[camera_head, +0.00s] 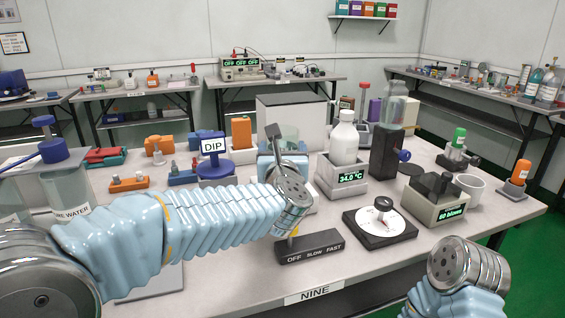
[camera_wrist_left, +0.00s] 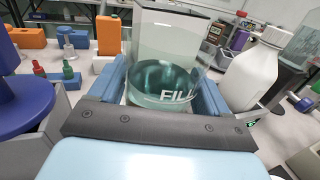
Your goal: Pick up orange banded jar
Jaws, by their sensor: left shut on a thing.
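My left gripper (camera_head: 286,158) is over the middle of the table, shut on a clear glass jar (camera_head: 288,134). In the left wrist view the blue fingers of my left gripper (camera_wrist_left: 162,82) press on both sides of this jar (camera_wrist_left: 165,30). It is marked FILL and has dark teal liquid low inside; no orange band shows on the part I see. An orange bottle with a pale label (camera_head: 520,172) stands in a small grey holder at the right end of the table. I cannot tell whether it is the orange banded jar. My right gripper is out of view.
A blue DIP stand (camera_head: 215,168) is close left. A dial device (camera_head: 380,222) and a speed switch bar (camera_head: 309,246) lie in front.

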